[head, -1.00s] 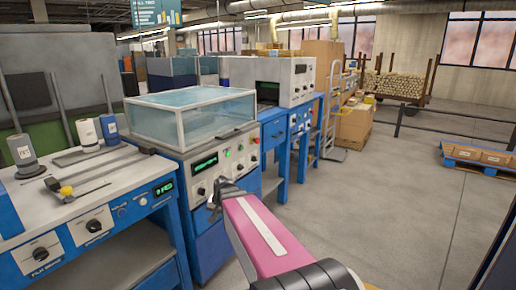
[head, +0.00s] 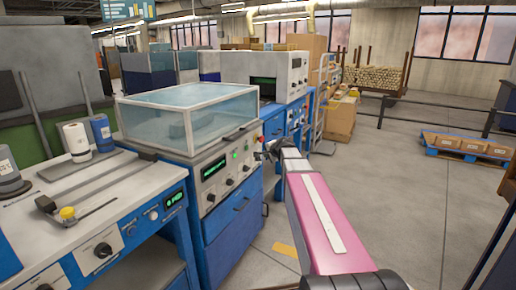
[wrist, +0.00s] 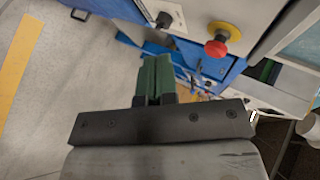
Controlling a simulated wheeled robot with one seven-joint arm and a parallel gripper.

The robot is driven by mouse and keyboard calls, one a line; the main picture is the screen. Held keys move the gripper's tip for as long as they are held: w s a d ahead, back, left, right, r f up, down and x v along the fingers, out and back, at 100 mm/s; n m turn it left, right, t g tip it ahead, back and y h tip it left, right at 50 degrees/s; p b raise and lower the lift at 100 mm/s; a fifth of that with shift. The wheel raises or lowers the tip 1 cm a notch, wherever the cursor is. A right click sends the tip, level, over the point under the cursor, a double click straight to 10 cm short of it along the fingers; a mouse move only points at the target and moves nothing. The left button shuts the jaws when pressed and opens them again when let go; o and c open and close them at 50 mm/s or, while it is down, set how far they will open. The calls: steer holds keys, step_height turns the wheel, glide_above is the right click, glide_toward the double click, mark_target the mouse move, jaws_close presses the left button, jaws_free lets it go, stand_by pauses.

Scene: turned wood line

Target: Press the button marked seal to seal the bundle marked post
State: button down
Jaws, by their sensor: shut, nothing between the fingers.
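A blue and white machine (head: 222,222) with a clear-lidded box (head: 190,110) on top stands left of centre in the head view. Its front panel has a green display, several dark knobs, a small green button (head: 235,155) and a red button (head: 261,140). Their labels are too small to read, so I cannot tell which is marked seal. A dim shape lies under the lid; I cannot tell whether it is the post bundle. My gripper (head: 268,152) is shut and empty, just right of the panel. In the wrist view its green fingers (wrist: 154,78) point towards blue machinery, beside a red mushroom button (wrist: 222,40).
A workbench (head: 25,235) with rolls and a yellow knob stands at the left. A second machine (head: 283,75) stands behind. Cartons (head: 341,118), a hand truck and a blue pallet (head: 465,148) are farther right. Open grey floor (head: 400,200) lies right of my arm.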

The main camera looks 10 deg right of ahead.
mark_target(247, 148)
steer(key=shift+w+d+r+m, duration=0.2)
steer(key=shift+w+d+r, duration=0.05)
steer(key=shift+d, duration=0.2)
steer(key=shift+w+d+r+m, duration=0.2)
steer(key=shift+d, duration=0.2)
steer(key=w+a, duration=0.5)
steer(key=a, duration=0.2)
steer(key=shift+w, duration=0.15)
steer(key=shift+w+a, duration=0.1)
steer(key=shift+a, duration=0.1)
stand_by(1.8)
steer(key=shift+w+a, duration=0.15)
steer(key=shift+a, duration=0.1)
steer(key=shift+w+a, duration=0.2)
steer(key=shift+a, duration=0.05)
stand_by(0.8)
stand_by(0.3)
steer(key=shift+s+d, duration=0.45)
steer(key=shift+d, duration=0.15)
